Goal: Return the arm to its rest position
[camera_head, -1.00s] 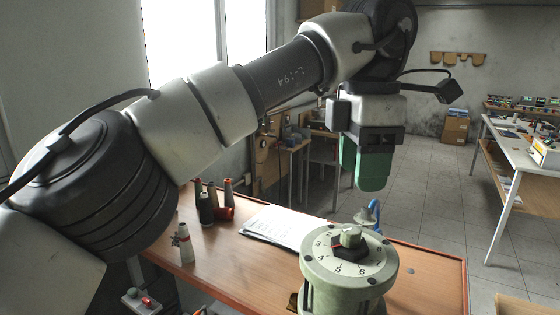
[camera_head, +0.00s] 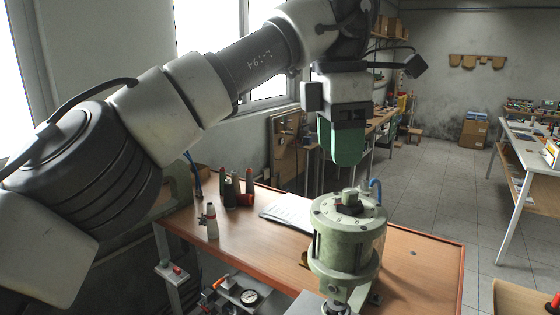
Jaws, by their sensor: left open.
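My left arm (camera_head: 150,120) comes in from the left and reaches across the upper middle of the head view. My left gripper (camera_head: 342,160) hangs from it with green fingers pointing down. It is open and shows nothing between its fingers, though they overlap from this side. In the picture it is above the pale green cylindrical device (camera_head: 345,252) with a numbered dial and knob (camera_head: 349,207) on top. A gap shows between the fingertips and the knob. My right gripper is not in view.
The device stands on a wooden workbench (camera_head: 420,262) with orange edging. A gauge (camera_head: 249,297) sits low at the left. A white table (camera_head: 515,150) stands at right across open floor.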

